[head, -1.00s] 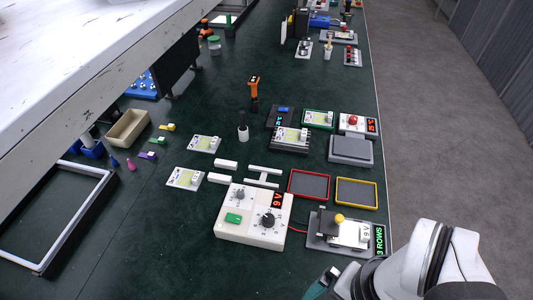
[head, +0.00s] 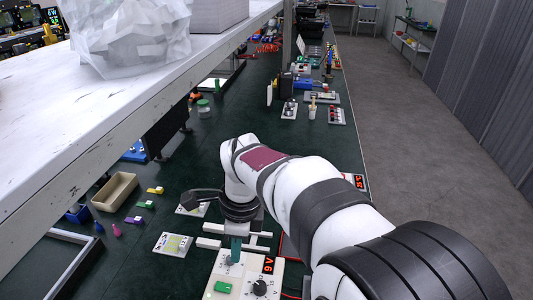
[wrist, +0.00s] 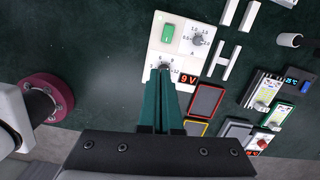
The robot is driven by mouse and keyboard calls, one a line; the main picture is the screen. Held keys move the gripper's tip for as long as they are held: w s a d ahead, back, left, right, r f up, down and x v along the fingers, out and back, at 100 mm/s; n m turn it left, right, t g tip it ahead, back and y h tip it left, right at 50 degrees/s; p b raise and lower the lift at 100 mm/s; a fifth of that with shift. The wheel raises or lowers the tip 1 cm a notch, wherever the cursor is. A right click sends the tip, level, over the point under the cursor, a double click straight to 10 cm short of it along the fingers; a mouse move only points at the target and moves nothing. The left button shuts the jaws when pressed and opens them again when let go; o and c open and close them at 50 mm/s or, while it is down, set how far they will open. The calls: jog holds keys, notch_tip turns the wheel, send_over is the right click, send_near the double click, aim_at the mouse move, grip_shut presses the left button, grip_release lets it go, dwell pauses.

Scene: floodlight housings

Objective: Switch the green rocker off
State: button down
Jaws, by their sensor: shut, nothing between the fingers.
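The green rocker (head: 222,287) is on the cream control box (head: 213,270), at its front left in the head view. It also shows in the wrist view (wrist: 168,33), uncovered, near the box's edge. Which way it is tipped is too small to tell. My gripper (head: 236,254) points down over the back part of the box in the head view, its teal fingers shut and empty. In the wrist view my gripper (wrist: 163,72) overlaps the black dial, with the rocker beyond the fingertips. Whether the fingertips touch the box cannot be told.
White bars (wrist: 229,62) and a red-rimmed tray (wrist: 206,99) lie close by. A beige bin (head: 115,192) stands at left. My arm hides much of the right side.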

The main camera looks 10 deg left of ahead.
jog(key=m, duration=0.2)
send_over(219, 285)
jog(key=d, duration=0.2)
jog(key=f, duration=0.2)
jog(key=shift+r, duration=0.15)
jog(key=f, duration=0.4)
jog(key=a+f, duration=0.1)
jog(key=f, duration=0.9)
jog(key=shift+a, duration=0.3)
